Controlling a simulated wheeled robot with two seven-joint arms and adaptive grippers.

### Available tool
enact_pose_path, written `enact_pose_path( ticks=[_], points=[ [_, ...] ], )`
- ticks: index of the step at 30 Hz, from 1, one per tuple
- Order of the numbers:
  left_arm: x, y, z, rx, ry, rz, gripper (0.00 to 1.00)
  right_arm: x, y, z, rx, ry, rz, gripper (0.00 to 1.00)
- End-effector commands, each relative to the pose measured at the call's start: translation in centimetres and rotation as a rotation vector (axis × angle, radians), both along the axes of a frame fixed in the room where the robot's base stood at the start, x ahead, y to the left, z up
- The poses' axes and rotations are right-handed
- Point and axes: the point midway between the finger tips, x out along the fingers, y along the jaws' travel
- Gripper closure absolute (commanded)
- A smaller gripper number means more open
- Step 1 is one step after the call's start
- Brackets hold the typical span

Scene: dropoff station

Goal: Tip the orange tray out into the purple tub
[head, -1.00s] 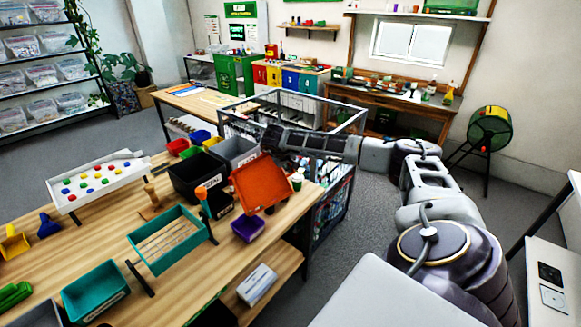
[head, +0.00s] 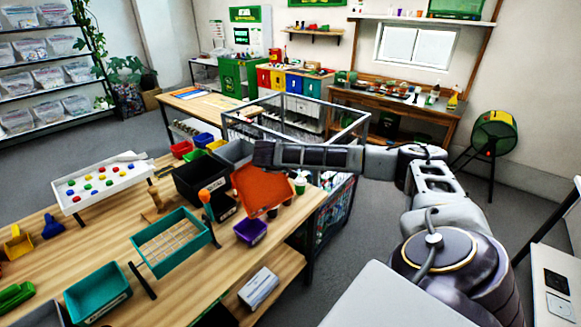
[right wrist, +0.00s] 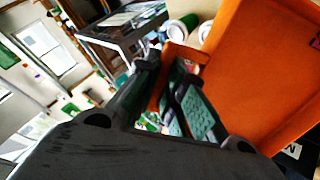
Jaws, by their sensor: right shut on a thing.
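My right gripper (head: 262,158) is shut on the orange tray (head: 262,190) near its upper edge and holds it tilted above the wooden bench. The tray's open face is towards the head camera and no contents can be made out in it. In the right wrist view, the fingers (right wrist: 168,78) close on a small orange part of the tray, whose wide face (right wrist: 255,75) fills the right side. The purple tub (head: 250,231) stands upright on the bench, below and a little left of the tray's lower edge, apart from it. My left gripper is not in view.
A black bin (head: 196,178) stands close left of the tray. The bench edge is just right of the tub.

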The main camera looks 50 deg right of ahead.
Motion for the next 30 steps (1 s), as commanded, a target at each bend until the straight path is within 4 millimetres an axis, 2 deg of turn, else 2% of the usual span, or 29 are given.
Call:
enact_pose_path(
  ticks=[16, 30],
  points=[
    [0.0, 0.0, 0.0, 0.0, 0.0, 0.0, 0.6, -0.9, 2.5, 1.4, -0.124, -0.049, 0.002, 1.0],
    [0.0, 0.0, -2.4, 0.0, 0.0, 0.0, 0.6, -1.5, 4.4, 2.4, -0.221, -0.087, 0.0, 1.0]
  ],
)
